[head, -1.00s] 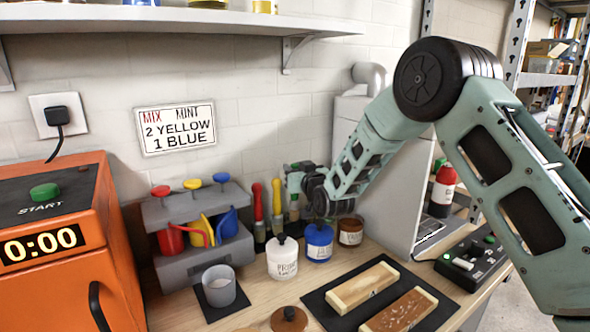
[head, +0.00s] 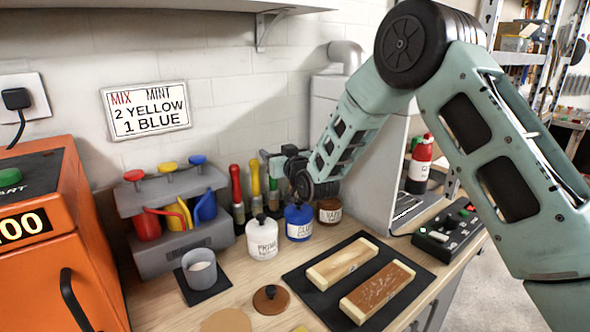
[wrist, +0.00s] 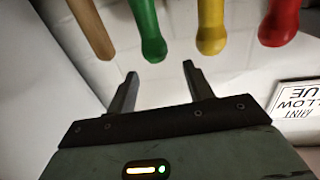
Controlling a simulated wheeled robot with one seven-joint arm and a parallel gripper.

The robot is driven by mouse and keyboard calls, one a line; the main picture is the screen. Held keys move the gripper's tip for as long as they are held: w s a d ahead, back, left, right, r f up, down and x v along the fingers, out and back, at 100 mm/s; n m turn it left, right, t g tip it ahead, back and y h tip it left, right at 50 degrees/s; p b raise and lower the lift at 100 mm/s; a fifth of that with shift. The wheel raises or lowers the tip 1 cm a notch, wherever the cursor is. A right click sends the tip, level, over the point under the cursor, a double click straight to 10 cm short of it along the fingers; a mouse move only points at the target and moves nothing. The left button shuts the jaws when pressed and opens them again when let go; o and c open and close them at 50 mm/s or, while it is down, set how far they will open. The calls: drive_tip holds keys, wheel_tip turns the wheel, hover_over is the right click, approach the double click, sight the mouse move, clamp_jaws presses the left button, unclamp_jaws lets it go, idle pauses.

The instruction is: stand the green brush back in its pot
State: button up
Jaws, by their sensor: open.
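The green brush (wrist: 146,28) shows in the wrist view as a green handle pointing at my gripper, between a wooden handle (wrist: 92,28) and a yellow handle (wrist: 210,25). My gripper (wrist: 160,75) is open and empty. The green handle's rounded end lies just beyond the gap between the fingertips, apart from them. In the head view my gripper and wrist (head: 272,162) are at the back wall, just right of the yellow brush (head: 256,182), and largely cover the green brush there.
A red brush (head: 236,188) stands left of the yellow one. White (head: 262,240), blue (head: 298,222) and brown (head: 329,211) jars stand in front. A paint rack (head: 165,215), grey cup (head: 200,268) and black mat with blocks (head: 325,258) take up the bench.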

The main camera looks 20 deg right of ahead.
drive_tip(key=s+d+b, duration=0.2)
drive_tip(key=s+b, duration=0.1)
drive_tip(key=s, duration=1.1)
drive_tip(key=shift+s+d, duration=0.25)
drive_tip(key=shift+s, duration=0.1)
